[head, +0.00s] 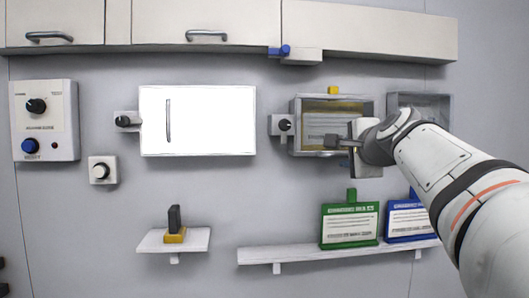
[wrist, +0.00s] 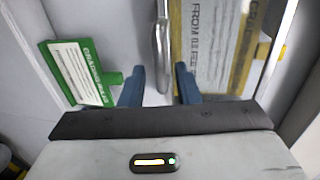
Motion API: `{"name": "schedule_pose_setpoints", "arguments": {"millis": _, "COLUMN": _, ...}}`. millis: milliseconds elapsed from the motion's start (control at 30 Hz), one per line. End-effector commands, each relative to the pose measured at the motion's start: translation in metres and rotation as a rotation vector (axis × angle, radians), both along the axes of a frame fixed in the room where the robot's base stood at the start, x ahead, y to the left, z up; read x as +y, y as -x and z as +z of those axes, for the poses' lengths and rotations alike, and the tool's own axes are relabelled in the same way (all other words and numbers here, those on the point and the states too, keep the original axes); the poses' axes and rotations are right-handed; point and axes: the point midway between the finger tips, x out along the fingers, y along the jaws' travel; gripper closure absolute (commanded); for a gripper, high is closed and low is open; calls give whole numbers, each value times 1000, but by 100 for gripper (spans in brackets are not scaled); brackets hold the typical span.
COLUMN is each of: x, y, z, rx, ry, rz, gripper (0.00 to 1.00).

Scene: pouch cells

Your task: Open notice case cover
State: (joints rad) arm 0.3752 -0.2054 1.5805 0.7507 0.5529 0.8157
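The notice case (head: 297,108) is a grey framed box on the wall, right of centre in the head view, with a yellow-edged notice inside. The yellow-edged notice also shows in the wrist view (wrist: 212,40). A silver bar handle (wrist: 162,42) stands upright in the wrist view, between the lines of my two fingers and beyond their tips. My gripper (wrist: 160,84) is open, with blue fingertips apart and nothing between them. In the head view my gripper (head: 333,140) is in front of the case and hides its lower right part. The cover looks closed, but its edges are hard to tell.
A small box with a black knob (head: 285,126) sits left of the case. A green card (head: 349,225) and a blue card (head: 410,222) stand on a shelf (head: 290,255) below. An open grey box (head: 435,103) is partly behind my arm. A white panel (head: 210,120) hangs further left.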

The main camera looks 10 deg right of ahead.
Motion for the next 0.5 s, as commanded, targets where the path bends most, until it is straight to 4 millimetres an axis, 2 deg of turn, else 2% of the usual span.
{"name": "schedule_pose_setpoints", "arguments": {"millis": 33, "x": 1, "y": -9, "z": -1, "rx": 3, "ry": 0, "rz": 3, "gripper": 71}}
{"name": "schedule_pose_setpoints", "arguments": {"millis": 200, "x": 1, "y": -29, "z": -6, "rx": 3, "ry": 2, "rz": 2, "gripper": 71}}
{"name": "schedule_pose_setpoints", "arguments": {"millis": 500, "x": 1, "y": -36, "z": -8, "rx": 1, "ry": 3, "rz": 2, "gripper": 71}}
